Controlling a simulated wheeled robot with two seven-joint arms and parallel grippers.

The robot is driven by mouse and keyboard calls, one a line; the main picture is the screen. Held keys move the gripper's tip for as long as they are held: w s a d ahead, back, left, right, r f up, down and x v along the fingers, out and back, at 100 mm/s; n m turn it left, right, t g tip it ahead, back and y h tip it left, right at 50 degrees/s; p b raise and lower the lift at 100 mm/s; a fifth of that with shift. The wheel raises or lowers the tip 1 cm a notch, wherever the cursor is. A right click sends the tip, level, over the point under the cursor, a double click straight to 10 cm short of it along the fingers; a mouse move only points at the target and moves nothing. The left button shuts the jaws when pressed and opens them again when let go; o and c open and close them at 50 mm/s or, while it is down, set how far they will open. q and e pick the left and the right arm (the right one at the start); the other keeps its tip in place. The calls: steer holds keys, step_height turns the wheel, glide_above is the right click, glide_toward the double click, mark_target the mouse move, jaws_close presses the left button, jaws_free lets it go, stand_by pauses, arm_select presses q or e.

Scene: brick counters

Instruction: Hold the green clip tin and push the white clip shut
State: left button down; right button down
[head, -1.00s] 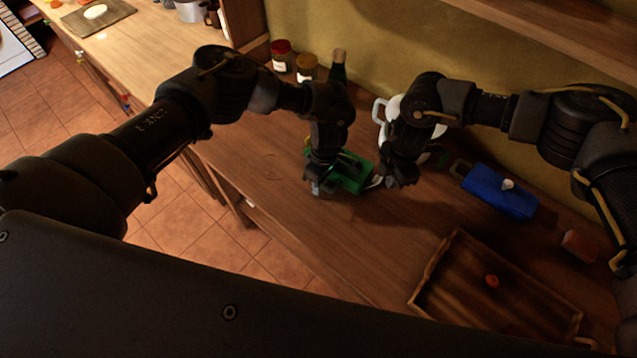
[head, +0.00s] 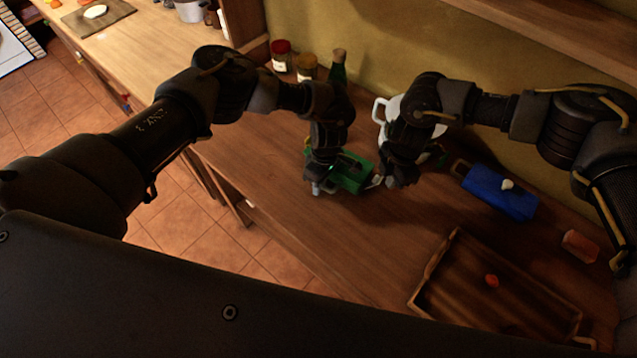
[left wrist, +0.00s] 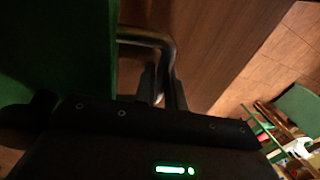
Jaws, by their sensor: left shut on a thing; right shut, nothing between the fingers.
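The green clip tin (head: 352,179) lies on the wooden counter between my two grippers. My left gripper (head: 322,188) is shut on the tin's metal handle at its left end. In the left wrist view the metal handle (left wrist: 150,36) runs between the fingers, with the green tin (left wrist: 60,60) beside it. The white clip (head: 376,181) shows at the tin's right end, close to my right gripper (head: 393,184). My right gripper is shut and empty. I cannot tell whether it touches the clip, and the wrist hides part of that end.
A white pot (head: 381,112) stands behind my right gripper. A blue tin (head: 497,192) with a handle lies to the right, near a reddish block (head: 579,246). A wooden tray (head: 437,272) is at the front right.

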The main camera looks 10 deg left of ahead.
mark_target(376, 179)
steer(key=shift+a, duration=0.1)
stand_by(0.4)
steer(key=shift+w+a, duration=0.35)
steer(key=shift+a, duration=0.5)
steer(key=shift+w+a, duration=0.35)
steer(key=shift+a, duration=0.5)
steer(key=shift+s+d+r, duration=0.1)
steer(key=shift+d+r, duration=0.1)
steer(key=shift+r, duration=1.15)
steer(key=shift+s+d+r, duration=0.1)
steer(key=shift+d+r, duration=0.1)
steer(key=shift+r, duration=1.1)
steer(key=shift+d+r, duration=0.2)
steer(key=shift+r, duration=1.15)
arm_select(q)
steer(key=c, duration=1.4)
jaws_free()
steer(key=shift+r, duration=0.1)
steer(key=r, duration=0.4)
steer(key=w+r, duration=0.1)
steer(key=r, duration=0.2)
steer(key=w+r, duration=0.1)
steer(key=r, duration=0.3)
steer(key=shift+w+d+r, duration=0.15)
steer(key=shift+d+r, duration=0.15)
steer(key=shift+d, duration=0.1)
